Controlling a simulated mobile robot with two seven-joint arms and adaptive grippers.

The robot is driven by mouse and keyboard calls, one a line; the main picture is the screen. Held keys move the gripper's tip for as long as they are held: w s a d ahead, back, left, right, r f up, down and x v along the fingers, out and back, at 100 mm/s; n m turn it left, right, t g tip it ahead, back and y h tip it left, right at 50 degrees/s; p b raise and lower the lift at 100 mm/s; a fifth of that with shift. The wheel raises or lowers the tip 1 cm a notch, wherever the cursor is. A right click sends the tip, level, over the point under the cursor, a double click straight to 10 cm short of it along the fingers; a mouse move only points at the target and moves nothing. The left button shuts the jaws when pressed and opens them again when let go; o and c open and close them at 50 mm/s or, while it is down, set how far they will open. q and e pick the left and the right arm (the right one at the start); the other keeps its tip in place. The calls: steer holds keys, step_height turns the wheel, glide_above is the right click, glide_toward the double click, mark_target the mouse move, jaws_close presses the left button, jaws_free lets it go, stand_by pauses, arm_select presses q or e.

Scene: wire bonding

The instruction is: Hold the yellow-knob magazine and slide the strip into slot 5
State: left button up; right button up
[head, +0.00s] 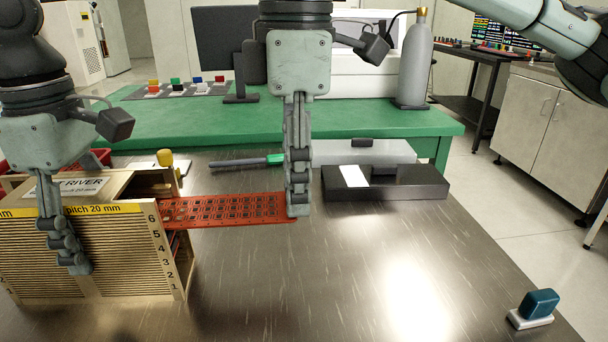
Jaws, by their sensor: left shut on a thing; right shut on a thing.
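The wooden magazine (120,285) with a yellow knob (165,158) stands at the left of the metal table. Its right edge carries slot numbers 1 to 6 from bottom to top. My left gripper (75,262) is shut on the magazine at its near ribbed wall. My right gripper (298,205) is shut on the right end of the red-orange strip (230,208). The strip lies about level, its left end at the magazine's open right side near the 5 and 6 marks. I cannot tell which slot it meets or whether its tip is inside.
A black box (420,188) with a white label lies right of my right gripper. A green-handled tool (240,162) lies behind the strip. A blue-topped block (538,304) sits at the front right. The table's front middle is clear.

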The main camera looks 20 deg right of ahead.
mark_target(269, 206)
steer(key=shift+w+a, duration=0.15)
steer(key=shift+a, duration=0.55)
steer(key=shift+w+a, duration=0.1)
steer(key=shift+a, duration=0.6)
steer(key=shift+a, duration=0.15)
steer(key=o, duration=1)
step_height(269, 206, up, 12)
